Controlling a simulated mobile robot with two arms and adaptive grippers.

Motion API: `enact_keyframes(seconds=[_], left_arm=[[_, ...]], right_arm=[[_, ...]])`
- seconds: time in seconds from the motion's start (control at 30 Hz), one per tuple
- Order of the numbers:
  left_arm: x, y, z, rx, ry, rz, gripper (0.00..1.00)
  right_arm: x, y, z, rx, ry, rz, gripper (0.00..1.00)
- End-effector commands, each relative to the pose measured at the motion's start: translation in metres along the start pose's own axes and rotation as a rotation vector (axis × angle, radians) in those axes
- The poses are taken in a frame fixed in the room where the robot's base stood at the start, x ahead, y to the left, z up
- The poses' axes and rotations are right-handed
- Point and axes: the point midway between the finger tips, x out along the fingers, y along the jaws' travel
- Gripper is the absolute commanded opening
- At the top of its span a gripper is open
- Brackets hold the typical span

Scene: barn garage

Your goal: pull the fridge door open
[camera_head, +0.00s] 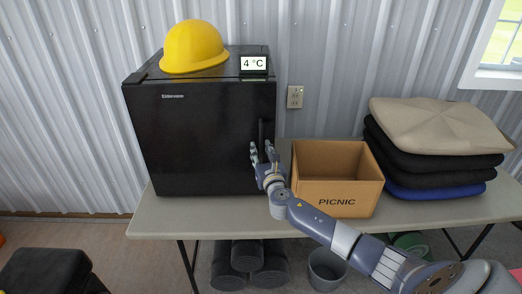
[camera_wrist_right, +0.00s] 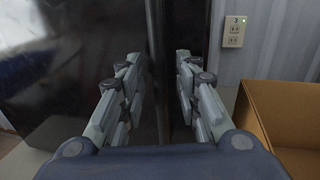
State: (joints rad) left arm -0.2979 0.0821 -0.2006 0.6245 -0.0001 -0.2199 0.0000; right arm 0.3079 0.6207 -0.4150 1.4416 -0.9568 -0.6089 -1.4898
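The black fridge (camera_head: 195,135) stands on the table, and its door looks shut. A dark vertical handle (camera_head: 261,129) runs along the right side of the door front. My right gripper (camera_head: 262,151) is at this right side, with its fingers pointing toward the fridge. In the right wrist view the two fingers of the gripper (camera_wrist_right: 158,62) are apart. The dark upright handle (camera_wrist_right: 157,30) shows in the gap between them. I cannot tell whether either finger touches it. My left gripper is not in view.
An open cardboard box (camera_head: 338,198) marked PICNIC stands right of the fridge, close beside my right gripper. A yellow hard hat (camera_head: 195,46) and a 4 °C display (camera_head: 254,65) are on the fridge top. Stacked cushions (camera_head: 440,125) lie at the right of the table (camera_head: 215,220).

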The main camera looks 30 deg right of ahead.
Motion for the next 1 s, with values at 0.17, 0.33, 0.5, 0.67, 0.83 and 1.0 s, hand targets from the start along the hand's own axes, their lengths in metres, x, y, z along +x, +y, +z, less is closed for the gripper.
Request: enact_keyframes(seconds=[0.17, 0.33, 0.5, 0.67, 0.83, 1.0], left_arm=[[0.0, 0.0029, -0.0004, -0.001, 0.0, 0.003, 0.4], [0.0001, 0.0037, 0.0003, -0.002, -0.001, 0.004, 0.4], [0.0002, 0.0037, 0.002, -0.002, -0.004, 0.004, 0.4], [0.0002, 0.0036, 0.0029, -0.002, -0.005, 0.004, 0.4], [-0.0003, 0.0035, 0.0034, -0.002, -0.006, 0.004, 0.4], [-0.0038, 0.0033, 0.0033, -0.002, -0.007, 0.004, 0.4]], right_arm=[[0.0077, 0.0006, -0.0003, 0.001, 0.001, 0.001, 0.31], [0.0081, 0.0007, -0.0004, 0.001, 0.001, 0.001, 0.31], [0.008, 0.0005, -0.0003, 0.001, 0.001, 0.001, 0.13], [0.008, 0.0003, -0.0003, 0.001, 0.001, 0.001, 0.0], [0.0072, 0.0007, -0.0003, 0.001, 0.001, -0.001, 0.0], [0.0006, 0.0032, 0.0004, 0.002, 0.002, -0.017, 0.0]])
